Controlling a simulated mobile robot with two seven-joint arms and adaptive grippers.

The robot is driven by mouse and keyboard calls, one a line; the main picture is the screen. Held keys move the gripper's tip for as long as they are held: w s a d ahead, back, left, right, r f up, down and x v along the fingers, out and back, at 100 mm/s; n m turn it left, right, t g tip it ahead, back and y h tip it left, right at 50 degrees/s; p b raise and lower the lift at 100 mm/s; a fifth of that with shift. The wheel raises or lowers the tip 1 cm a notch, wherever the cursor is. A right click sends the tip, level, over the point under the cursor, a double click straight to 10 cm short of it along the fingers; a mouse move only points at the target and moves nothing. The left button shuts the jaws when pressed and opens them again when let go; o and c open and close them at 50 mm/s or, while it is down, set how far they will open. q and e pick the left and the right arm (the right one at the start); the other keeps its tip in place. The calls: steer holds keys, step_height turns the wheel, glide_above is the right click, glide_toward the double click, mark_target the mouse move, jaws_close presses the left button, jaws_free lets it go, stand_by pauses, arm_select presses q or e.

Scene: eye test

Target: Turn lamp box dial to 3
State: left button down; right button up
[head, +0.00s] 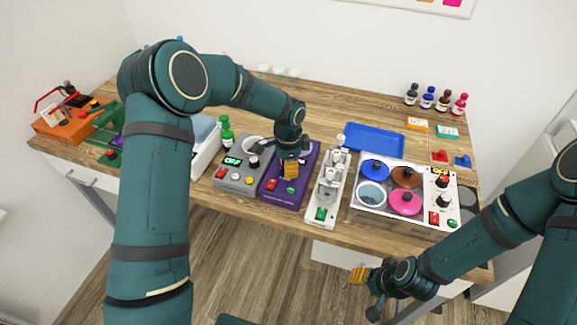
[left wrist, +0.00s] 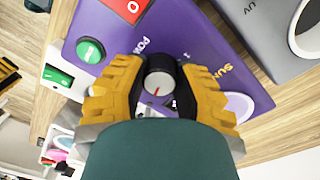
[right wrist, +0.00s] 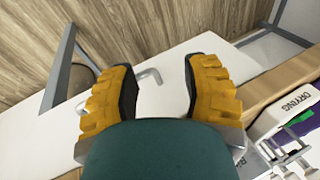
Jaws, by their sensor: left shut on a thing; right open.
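The purple box (head: 308,166) stands near the table's front edge; lettering starting "SUN" shows on it in the left wrist view (left wrist: 112,28). It has a red switch (left wrist: 130,8) and a green button (left wrist: 90,50). Its dial (left wrist: 159,78) is dark-sided with a light grey top and a red pointer line aimed at the bottom of the picture, slightly left. A "1" is printed near it; other numbers are hidden. My left gripper (head: 290,170) is shut on the dial, one yellow finger on each side (left wrist: 158,92). My right gripper (head: 358,275) is open and empty, in front of the table.
A grey box (head: 238,180) marked "UV" stands left of the purple box. A white rack (head: 322,212) stands close on its right, then a cooker-like unit with coloured lids (head: 405,202).

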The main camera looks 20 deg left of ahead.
stand_by(0.4)
arm_select(q)
steer(key=c, duration=0.6)
jaws_free()
steer(key=shift+r, duration=0.1)
steer(key=r, duration=1.1)
steer(key=shift+w+r, duration=0.2)
steer(key=shift+r, duration=0.2)
steer(key=shift+s+f, duration=0.1)
